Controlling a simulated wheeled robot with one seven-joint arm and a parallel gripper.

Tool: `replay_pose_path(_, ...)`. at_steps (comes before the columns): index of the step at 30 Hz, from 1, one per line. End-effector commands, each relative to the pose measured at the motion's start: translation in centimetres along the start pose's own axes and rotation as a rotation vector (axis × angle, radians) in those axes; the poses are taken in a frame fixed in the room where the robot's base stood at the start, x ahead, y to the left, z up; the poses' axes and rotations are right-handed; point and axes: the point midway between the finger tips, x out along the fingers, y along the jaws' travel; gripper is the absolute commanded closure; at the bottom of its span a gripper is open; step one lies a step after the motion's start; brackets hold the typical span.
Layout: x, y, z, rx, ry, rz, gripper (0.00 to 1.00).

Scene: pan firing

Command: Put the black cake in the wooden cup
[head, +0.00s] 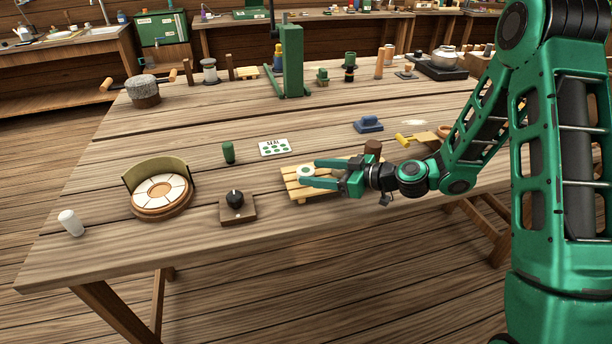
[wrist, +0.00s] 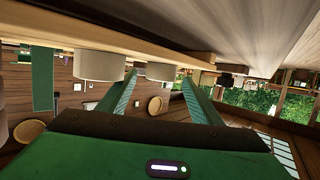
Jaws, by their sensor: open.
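My gripper (head: 310,172) is open low over the slatted wooden rack (head: 297,191), its fingers pointing left. A pale ring-shaped disc with a green centre (head: 305,171) shows between the fingertips; I cannot tell whether they touch it. In the wrist view the open green fingers (wrist: 157,90) spread apart with nothing clearly gripped. A dark brown cylinder (head: 372,147), possibly the wooden cup, stands just behind my gripper. I cannot surely pick out the black cake; a black rounded piece (head: 235,198) sits on a square wooden base left of the rack.
A round segmented dish with a curved back wall (head: 161,211) and a white cylinder (head: 71,222) are at left. A blue block (head: 368,125) is farther back. The front table strip is clear.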

Motion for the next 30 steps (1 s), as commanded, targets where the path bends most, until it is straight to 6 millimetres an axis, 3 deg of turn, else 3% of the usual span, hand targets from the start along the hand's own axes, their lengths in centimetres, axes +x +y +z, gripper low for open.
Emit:
replay_pose_path(3, 0.99, -0.05, -0.03, 0.000, 0.000, 0.000, 0.41)
replay_pose_path(11, 1.17, 0.00, -0.02, 0.000, 0.000, 0.001, 0.41)
replay_pose_path(17, 1.15, -0.01, -0.01, 0.000, 0.000, 0.001, 0.86)
replay_pose_path(30, 1.00, 0.00, -0.50, -0.001, 0.000, 0.001, 0.90)
